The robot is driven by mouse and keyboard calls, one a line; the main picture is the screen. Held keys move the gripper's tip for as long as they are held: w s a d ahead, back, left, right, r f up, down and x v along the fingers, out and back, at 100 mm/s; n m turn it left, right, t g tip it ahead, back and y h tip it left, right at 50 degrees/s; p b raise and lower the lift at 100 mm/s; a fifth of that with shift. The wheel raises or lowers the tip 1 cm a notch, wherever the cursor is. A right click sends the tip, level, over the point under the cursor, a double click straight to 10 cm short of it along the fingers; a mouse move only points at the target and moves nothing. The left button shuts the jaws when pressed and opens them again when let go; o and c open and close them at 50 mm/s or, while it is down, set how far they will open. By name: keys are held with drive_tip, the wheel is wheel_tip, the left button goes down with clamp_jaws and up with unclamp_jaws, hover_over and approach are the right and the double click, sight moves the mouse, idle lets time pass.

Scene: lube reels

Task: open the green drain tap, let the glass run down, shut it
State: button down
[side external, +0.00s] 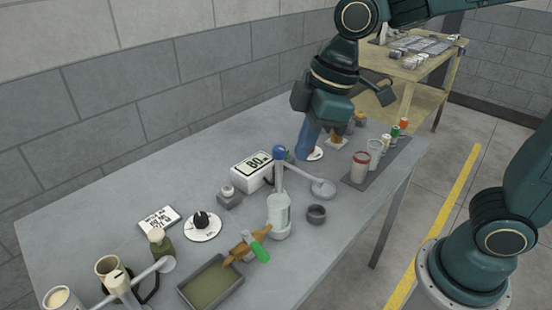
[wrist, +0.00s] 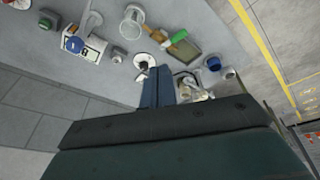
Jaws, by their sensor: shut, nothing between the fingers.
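The green drain tap handle (side external: 259,251) sits on a brass fitting (side external: 240,250) low beside the clear glass (side external: 278,212). The glass looks pale inside; I cannot tell its level. The tap (wrist: 179,36) and glass (wrist: 132,22) also show in the wrist view. A grey tray (side external: 185,291) with an olive-green inside lies below the fitting. My gripper (side external: 303,156), with blue fingers, points down over the back of the table, behind the glass and well apart from the tap. Its fingers (wrist: 160,71) are shut and empty.
A post with a blue knob (side external: 279,152) rises by the glass. A white box reading 80 (side external: 251,171), a black dial (side external: 202,220) and a small dark cup (side external: 316,213) stand around it. A dark mat with jars (side external: 360,167) is at right. The left rear table is clear.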

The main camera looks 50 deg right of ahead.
drive_tip(key=w+a+f+n+g, duration=0.2)
drive_tip(key=a+f+n, duration=0.3)
drive_tip(key=a, duration=0.4)
drive_tip(key=shift+w+a+f, duration=0.15)
drive_tip(key=shift+w+a, duration=0.1)
drive_tip(key=shift+w, duration=0.6)
drive_tip(key=shift+f, duration=0.15)
hover_over(256, 247)
drive_tip(key=a, duration=0.2)
wheel_tip(256, 247, down, 9)
drive_tip(key=shift+d+f, duration=0.3)
drive_tip(key=shift+f, duration=0.35)
drive_tip(key=shift+d+f, duration=0.25)
drive_tip(key=shift+f, duration=0.35)
drive_tip(key=shift+d+f, duration=0.3)
drive_tip(key=shift+f, duration=0.35)
drive_tip(key=shift+d+n, duration=0.1)
drive_tip(key=shift+n, duration=0.2)
